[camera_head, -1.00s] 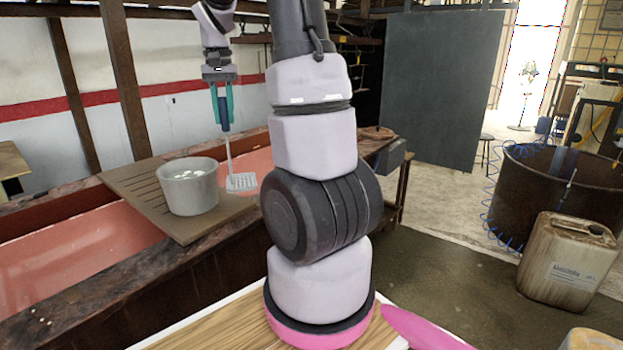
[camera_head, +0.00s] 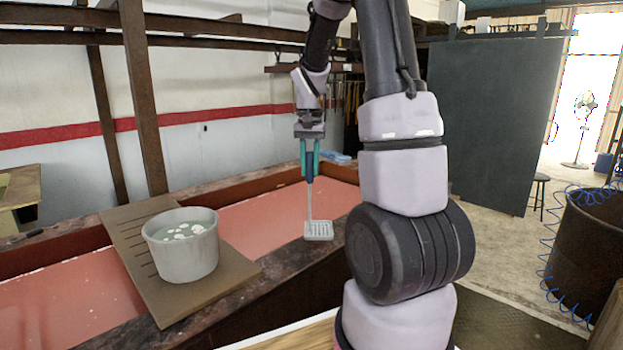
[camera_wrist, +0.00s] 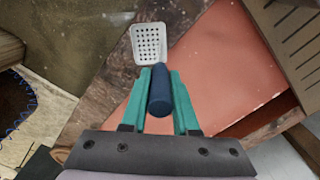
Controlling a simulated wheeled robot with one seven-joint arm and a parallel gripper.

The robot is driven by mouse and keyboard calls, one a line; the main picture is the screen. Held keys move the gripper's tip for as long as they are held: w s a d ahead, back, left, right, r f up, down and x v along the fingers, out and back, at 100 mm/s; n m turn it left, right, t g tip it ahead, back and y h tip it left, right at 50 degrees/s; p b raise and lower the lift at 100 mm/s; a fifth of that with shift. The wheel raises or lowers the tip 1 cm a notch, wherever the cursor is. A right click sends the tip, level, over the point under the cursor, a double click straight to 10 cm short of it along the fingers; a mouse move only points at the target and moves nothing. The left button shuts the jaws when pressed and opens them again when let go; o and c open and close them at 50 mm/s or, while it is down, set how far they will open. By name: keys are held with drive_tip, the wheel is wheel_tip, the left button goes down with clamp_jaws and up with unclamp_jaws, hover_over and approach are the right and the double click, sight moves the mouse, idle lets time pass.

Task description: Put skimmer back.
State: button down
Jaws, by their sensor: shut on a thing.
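The skimmer (camera_head: 318,231) has a pale, square, slotted head and a thin shaft with a dark blue handle. My gripper (camera_head: 310,172) is shut on the handle, with its teal fingers on either side. The skimmer hangs head down, roughly upright, over the near edge of the red trough. In the wrist view the perforated skimmer head (camera_wrist: 149,42) shows beyond the blue handle end (camera_wrist: 160,95) between the teal fingers. Dark rails (camera_head: 230,32) run along the wall at the upper left; I cannot tell whether one carries a hook for the skimmer.
A grey pot (camera_head: 182,255) with pale pieces in liquid stands on a slatted board (camera_head: 215,292) across the trough (camera_head: 75,297), left of the skimmer. A dark panel (camera_head: 490,120) stands at the right. A rusty drum (camera_head: 590,250) is at the far right.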

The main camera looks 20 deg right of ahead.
sight(310, 179)
drive_tip(key=shift+f, duration=1.35)
drive_tip(key=shift+f, duration=0.15)
drive_tip(key=c, duration=0.7)
unclamp_jaws()
